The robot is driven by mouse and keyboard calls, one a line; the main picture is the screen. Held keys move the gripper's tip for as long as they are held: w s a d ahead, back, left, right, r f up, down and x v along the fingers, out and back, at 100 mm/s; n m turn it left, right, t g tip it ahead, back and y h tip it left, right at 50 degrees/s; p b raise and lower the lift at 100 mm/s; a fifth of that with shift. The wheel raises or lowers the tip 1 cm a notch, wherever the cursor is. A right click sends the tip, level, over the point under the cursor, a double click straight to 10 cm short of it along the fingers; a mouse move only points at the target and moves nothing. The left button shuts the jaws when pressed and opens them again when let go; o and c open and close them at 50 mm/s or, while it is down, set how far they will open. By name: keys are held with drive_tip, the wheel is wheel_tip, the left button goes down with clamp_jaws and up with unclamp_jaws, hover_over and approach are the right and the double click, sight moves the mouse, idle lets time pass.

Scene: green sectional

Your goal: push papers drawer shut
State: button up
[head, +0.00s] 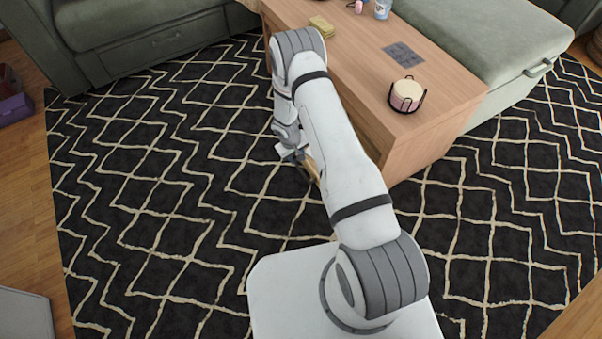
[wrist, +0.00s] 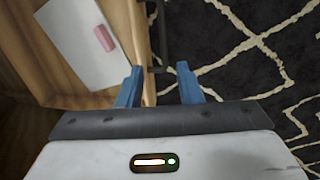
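The papers drawer (head: 312,166) sticks out of the side of the wooden coffee table, mostly hidden by my arm in the head view. In the wrist view the drawer (wrist: 143,50) is open from above, with a white sheet of paper (wrist: 72,42) and a small pink block (wrist: 104,38) inside. A dark bar-like handle (wrist: 163,35) runs along its front. My gripper (wrist: 158,86) is open, its blue fingers apart, one on each side of the drawer's front edge as seen from above. I cannot tell whether they touch it. My gripper (head: 292,152) is small in the head view.
The coffee table (head: 440,105) carries a candle in a black holder (head: 406,95), a grey patterned sheet (head: 403,55), a yellow block (head: 321,26) and a cup (head: 383,8). A green sofa (head: 150,35) and ottoman (head: 490,40) flank it. The black patterned rug (head: 150,190) is clear on the left.

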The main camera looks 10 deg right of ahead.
sight(301, 170)
drive_tip(key=f+b, duration=0.1)
drive_tip(key=f, duration=0.2)
drive_tip(key=f+b, duration=0.1)
drive_tip(key=f, duration=0.2)
drive_tip(key=d+f+b, duration=0.1)
drive_tip(key=f, duration=0.2)
drive_tip(key=shift+w+d, duration=0.1)
drive_tip(key=shift+c, duration=0.3)
clamp_jaws()
